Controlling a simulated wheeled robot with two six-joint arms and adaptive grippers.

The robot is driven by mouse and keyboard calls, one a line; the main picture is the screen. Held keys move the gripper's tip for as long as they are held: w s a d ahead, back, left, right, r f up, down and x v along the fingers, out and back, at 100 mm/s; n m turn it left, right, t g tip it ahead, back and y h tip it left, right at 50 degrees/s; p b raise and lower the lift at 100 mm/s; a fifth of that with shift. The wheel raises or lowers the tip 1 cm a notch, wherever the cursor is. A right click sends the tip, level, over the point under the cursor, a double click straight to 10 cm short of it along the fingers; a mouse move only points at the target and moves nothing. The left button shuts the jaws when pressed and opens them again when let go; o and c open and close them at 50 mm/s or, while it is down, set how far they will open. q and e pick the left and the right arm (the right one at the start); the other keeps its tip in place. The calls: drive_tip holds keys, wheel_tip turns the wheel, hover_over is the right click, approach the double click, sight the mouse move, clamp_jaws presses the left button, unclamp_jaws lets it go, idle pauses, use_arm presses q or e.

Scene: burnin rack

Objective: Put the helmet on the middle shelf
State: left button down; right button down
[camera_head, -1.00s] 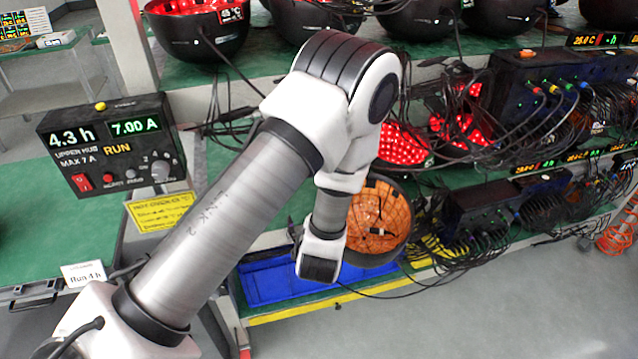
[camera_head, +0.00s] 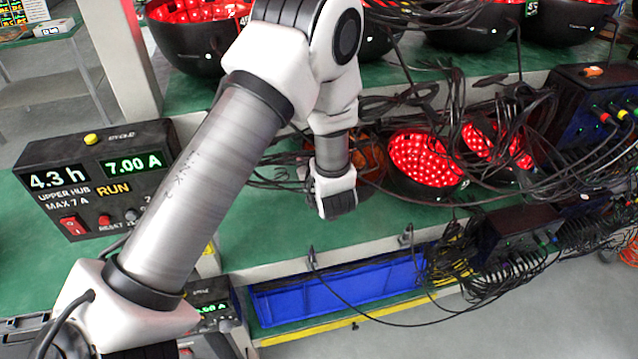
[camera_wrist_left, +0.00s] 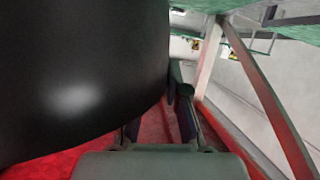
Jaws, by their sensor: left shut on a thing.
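The helmet, a black shell with an unlit orange inside (camera_head: 370,158), is partly behind my left arm in the head view. It is at the level of the middle shelf (camera_head: 275,228), just left of a red-lit helmet (camera_head: 428,160). I cannot tell whether it touches the shelf. In the left wrist view its smooth black shell (camera_wrist_left: 75,75) fills the upper left. My left gripper (camera_wrist_left: 183,105) is shut on the helmet's edge; the grip itself is mostly hidden. My right gripper is not in view.
Another red-lit helmet (camera_head: 495,148) and many black cables (camera_head: 480,95) crowd the shelf's right. More lit helmets (camera_head: 200,40) stand on the upper shelf. A control box (camera_head: 100,180) is on the left. A blue bin (camera_head: 335,298) sits below. The shelf's front left is bare.

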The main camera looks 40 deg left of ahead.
use_arm(q)
wheel_tip(320, 180, down, 6)
drive_tip(key=shift+w+f+p, duration=0.15)
drive_tip(key=shift+f+p, duration=0.05)
drive_tip(key=shift+p, duration=0.2)
drive_tip(key=shift+a+f, duration=0.1)
drive_tip(key=shift+f, duration=0.05)
drive_tip(key=c, duration=1.2)
unclamp_jaws()
drive_tip(key=p+v, duration=0.6)
drive_tip(key=v, duration=0.6)
drive_tip(key=shift+r, duration=0.25)
